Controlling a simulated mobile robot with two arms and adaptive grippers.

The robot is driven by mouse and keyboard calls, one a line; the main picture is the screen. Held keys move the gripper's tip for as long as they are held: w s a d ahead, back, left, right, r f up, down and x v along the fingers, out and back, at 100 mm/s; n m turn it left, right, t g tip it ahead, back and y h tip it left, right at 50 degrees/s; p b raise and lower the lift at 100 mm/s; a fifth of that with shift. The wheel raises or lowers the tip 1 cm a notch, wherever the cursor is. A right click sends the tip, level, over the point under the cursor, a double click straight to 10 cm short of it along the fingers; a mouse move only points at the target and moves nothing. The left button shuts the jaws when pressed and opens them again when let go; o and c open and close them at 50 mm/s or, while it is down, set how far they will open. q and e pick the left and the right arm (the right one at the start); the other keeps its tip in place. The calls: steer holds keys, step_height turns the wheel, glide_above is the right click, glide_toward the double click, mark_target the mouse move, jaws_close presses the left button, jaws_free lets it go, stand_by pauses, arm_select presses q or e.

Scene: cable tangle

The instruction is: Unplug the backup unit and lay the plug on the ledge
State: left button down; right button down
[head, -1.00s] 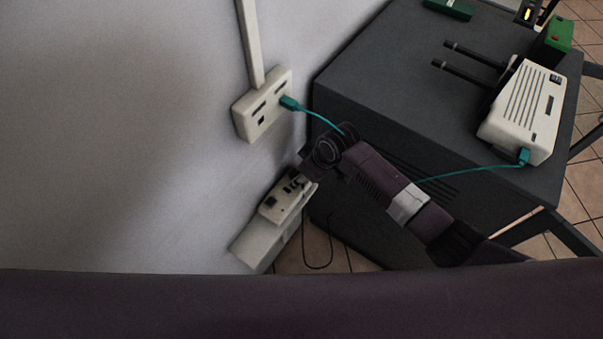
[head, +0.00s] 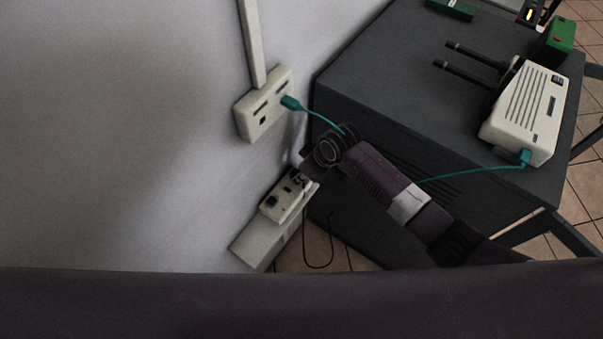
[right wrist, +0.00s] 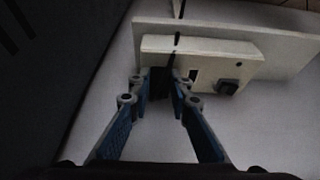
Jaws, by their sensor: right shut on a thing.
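My right gripper (right wrist: 159,80) is shut on a black plug (right wrist: 160,87) at the front of the pale lower wall socket box (right wrist: 215,59). Whether the plug is still seated or just clear of the socket I cannot tell. In the head view the right gripper (head: 301,175) is at the upper end of this socket box (head: 283,203), its fingers partly hidden by the wrist. A pale ledge (head: 250,240) runs along the wall beside and below the box; it also shows in the wrist view (right wrist: 285,42). My left gripper is not in view.
An upper socket box (head: 249,121) holds a teal plug (head: 290,103) whose cable runs behind my arm. A dark cabinet (head: 385,80) bears a white router (head: 525,110) with a teal cable. A thin black cord (head: 318,266) hangs in the gap above the floor.

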mark_target(297, 173)
steer(key=shift+r, duration=0.2)
steer(key=shift+r+p, duration=1.4)
steer(key=shift+p, duration=0.1)
steer(key=c, duration=2.5)
jaws_free()
jaws_close()
